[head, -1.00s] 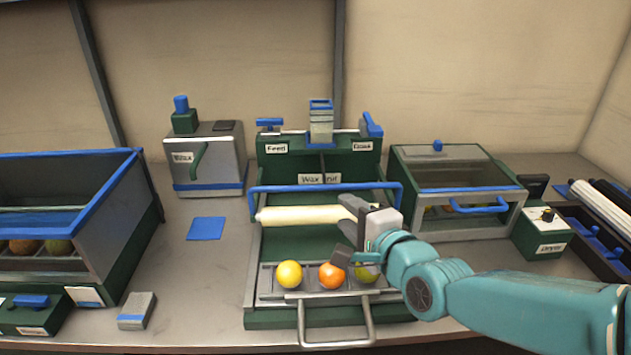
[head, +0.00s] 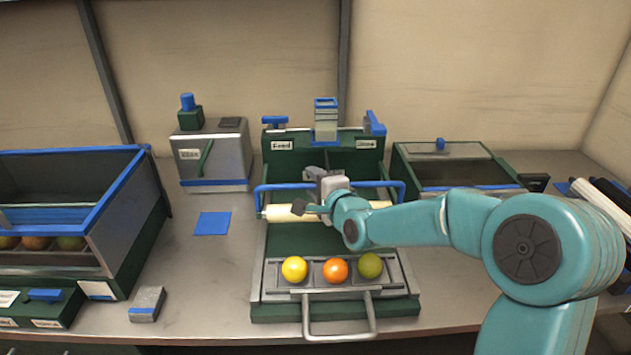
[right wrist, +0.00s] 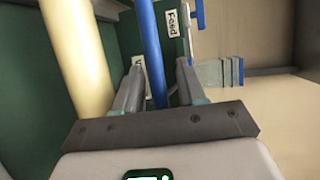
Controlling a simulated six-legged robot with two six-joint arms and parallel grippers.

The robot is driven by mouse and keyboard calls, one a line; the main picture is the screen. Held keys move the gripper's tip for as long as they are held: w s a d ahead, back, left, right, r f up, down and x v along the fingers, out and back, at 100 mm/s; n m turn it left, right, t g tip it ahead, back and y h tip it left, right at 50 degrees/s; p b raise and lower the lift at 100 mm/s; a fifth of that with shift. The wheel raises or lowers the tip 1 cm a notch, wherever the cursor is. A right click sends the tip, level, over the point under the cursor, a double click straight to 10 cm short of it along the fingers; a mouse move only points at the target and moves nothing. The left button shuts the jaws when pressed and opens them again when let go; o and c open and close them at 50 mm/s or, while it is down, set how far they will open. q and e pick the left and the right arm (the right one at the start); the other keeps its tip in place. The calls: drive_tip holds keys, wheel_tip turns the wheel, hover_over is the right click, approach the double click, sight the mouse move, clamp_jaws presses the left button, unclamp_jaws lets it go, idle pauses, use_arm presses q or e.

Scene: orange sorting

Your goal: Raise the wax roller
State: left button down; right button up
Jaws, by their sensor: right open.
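The cream wax roller (head: 284,213) lies across the green wax unit, and its middle is hidden by my right arm. A blue bar handle (head: 276,187) runs across just behind it. My right gripper (head: 314,173) is at the middle of the bar. In the right wrist view, the open fingers (right wrist: 160,70) stand on either side of the blue bar (right wrist: 148,40), with gaps visible. The roller (right wrist: 76,55) lies left of the fingers there, apart from them. My left gripper is not in view.
A yellow (head: 294,269), an orange (head: 335,270) and a green fruit (head: 370,265) sit in the front tray (head: 318,292). A grey box (head: 214,155) stands left and a lidded dryer box (head: 440,162) right. A blue-rimmed bin (head: 150,200) is far left.

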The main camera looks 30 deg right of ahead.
drive_tip(key=shift+w, duration=0.1)
clamp_jaws()
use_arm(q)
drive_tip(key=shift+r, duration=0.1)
use_arm(e)
drive_tip(key=shift+r, duration=0.1)
